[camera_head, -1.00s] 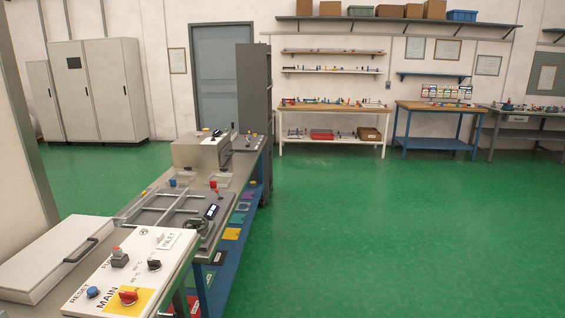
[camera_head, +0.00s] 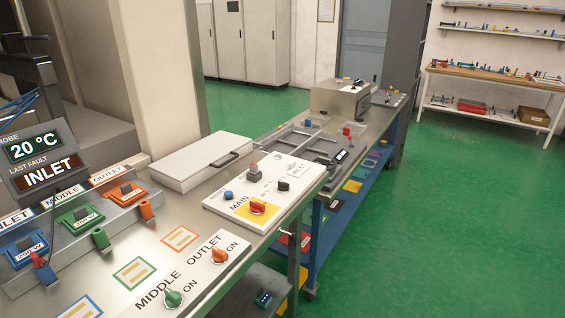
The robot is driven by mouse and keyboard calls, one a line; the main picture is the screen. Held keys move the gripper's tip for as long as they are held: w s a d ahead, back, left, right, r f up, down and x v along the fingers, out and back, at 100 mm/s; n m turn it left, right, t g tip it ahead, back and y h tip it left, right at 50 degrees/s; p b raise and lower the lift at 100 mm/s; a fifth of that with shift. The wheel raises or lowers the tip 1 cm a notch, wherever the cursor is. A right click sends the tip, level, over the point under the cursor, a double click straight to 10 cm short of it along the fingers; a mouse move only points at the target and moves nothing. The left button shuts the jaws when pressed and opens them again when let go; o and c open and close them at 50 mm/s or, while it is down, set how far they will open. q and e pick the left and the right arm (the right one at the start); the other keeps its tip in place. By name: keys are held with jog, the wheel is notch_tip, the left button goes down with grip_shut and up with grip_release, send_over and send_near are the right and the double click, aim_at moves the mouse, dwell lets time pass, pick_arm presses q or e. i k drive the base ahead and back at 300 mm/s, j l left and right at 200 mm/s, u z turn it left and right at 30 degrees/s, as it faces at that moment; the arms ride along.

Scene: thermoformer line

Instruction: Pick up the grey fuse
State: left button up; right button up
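A blue button (camera_head: 228,195), a red rotary switch on a yellow plate (camera_head: 258,207) and a black knob (camera_head: 283,186) are on the same panel. Neither of my grippers is in view.
Blue, green (camera_head: 80,216) and orange (camera_head: 124,193) units stand on the steel bench at left, near a display reading 20 °C and INLET (camera_head: 42,161). A white lidded box (camera_head: 200,160) lies behind the panel. Green floor (camera_head: 450,230) is open at right.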

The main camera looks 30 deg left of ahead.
aim_at(253, 167)
jog(key=u, duration=0.55)
jog(key=i+l+u, duration=0.2)
jog(key=u, duration=0.15)
jog(key=i+l+u, duration=0.2)
jog(key=l+u, duration=0.15)
jog(key=i+l+u, duration=0.1)
jog(key=l+u, duration=0.25)
jog(key=l, duration=0.1)
